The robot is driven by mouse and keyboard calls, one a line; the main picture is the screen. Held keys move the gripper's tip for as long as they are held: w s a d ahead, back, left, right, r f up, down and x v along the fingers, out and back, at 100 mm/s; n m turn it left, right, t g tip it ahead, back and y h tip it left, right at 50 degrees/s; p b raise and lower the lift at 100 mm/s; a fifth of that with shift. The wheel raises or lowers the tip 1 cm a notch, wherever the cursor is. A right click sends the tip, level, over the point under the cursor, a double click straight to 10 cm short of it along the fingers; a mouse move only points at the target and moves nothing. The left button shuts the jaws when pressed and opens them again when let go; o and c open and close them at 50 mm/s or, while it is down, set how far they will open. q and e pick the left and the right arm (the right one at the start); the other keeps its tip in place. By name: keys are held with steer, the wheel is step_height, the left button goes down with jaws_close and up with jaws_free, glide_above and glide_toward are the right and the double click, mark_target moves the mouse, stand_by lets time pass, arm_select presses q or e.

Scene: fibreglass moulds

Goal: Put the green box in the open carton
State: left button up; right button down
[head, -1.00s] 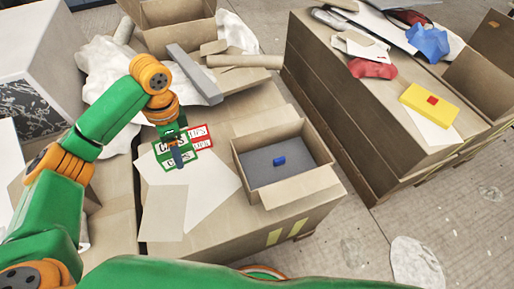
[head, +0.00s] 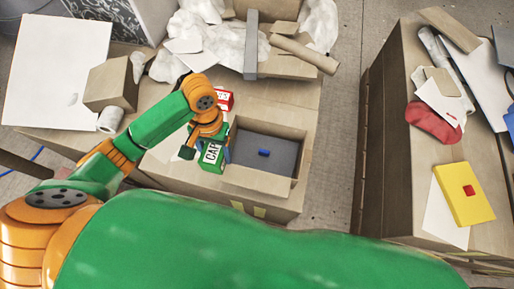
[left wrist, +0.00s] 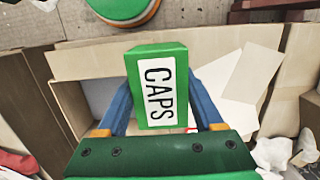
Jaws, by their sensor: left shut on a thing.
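The green box (left wrist: 157,88), with a white label reading CAPS, is held between the two blue fingers of my left gripper (left wrist: 160,105). In the head view the green box (head: 212,157) is at the left edge of the open carton (head: 298,167), and my left gripper (head: 213,150) is around it. The carton has a grey floor with a small blue thing (head: 264,152) on it. In the left wrist view the box hides part of the carton (left wrist: 85,65) behind it. Whether the box touches the carton's wall I cannot tell. My right gripper is not in view.
A red and white box (head: 225,99) stands just behind the green one. A grey bar (head: 251,45) and a cardboard tube (head: 304,53) lie behind the carton. At the right, another surface holds a yellow box (head: 463,193) and a red cloth (head: 432,122).

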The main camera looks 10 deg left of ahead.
arm_select(q)
steer(key=w+d+f+b, duration=0.2)
steer(key=w+f, duration=0.1)
steer(key=w, duration=0.2)
steer(key=b, duration=0.2)
glide_above(244, 151)
step_height(244, 151, down, 5)
steer(key=shift+s+a+r, duration=0.1)
steer(key=shift+s+r, duration=0.05)
steer(key=f+b, duration=0.1)
steer(key=f, duration=0.2)
steer(key=shift+w+f+b, duration=0.35)
steer(key=shift+b, duration=0.05)
steer(key=shift+f, duration=0.1)
steer(key=shift+f, duration=0.45)
steer(key=o, duration=1.3)
steer(key=shift+c, duration=0.2)
